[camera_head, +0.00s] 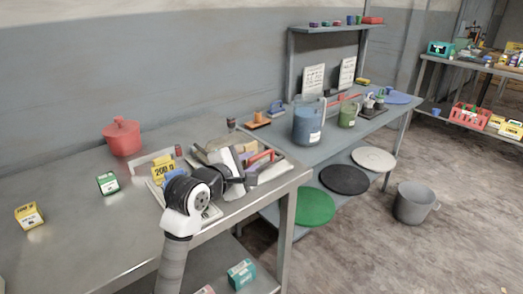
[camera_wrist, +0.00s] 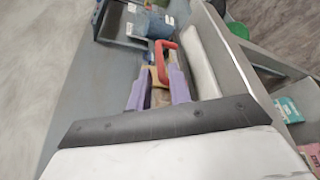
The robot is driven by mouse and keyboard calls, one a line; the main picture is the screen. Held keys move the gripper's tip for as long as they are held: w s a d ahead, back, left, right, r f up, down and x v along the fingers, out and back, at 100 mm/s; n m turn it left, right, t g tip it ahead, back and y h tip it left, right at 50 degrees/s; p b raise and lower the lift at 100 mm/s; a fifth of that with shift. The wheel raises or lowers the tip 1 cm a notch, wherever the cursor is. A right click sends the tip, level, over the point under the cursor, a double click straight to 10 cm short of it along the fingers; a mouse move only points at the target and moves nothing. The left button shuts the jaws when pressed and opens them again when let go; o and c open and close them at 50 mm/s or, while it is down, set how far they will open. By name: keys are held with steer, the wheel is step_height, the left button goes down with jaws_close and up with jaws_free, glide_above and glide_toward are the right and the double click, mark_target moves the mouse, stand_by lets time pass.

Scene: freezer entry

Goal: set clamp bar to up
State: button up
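A red bar (camera_head: 262,156), which looks like the clamp bar, is on the cluttered board near the right end of the steel table. In the wrist view the red bar (camera_wrist: 166,62) is a bent handle just ahead of my gripper, lying low over a tan block (camera_wrist: 154,72). My gripper (camera_wrist: 160,72) has two purple fingers set apart, with the near end of the red bar between or just above their tips. I cannot tell whether they touch it. In the head view my wrist hides part of the board, and my gripper (camera_head: 254,170) reaches toward the bar.
A red pot (camera_head: 122,137), a green box (camera_head: 108,183) and a yellow box (camera_head: 29,215) stand on the steel table. A blue container (camera_head: 307,124) stands on the bench beyond. A grey bucket (camera_head: 413,203) is on the floor.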

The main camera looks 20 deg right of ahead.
mark_target(259, 157)
steer(key=p+x, duration=0.1)
steer(key=x, duration=0.5)
steer(key=shift+w+d+f+p, duration=0.1)
steer(key=shift+w+d+p, duration=0.15)
steer(key=shift+p, duration=0.05)
jaws_close()
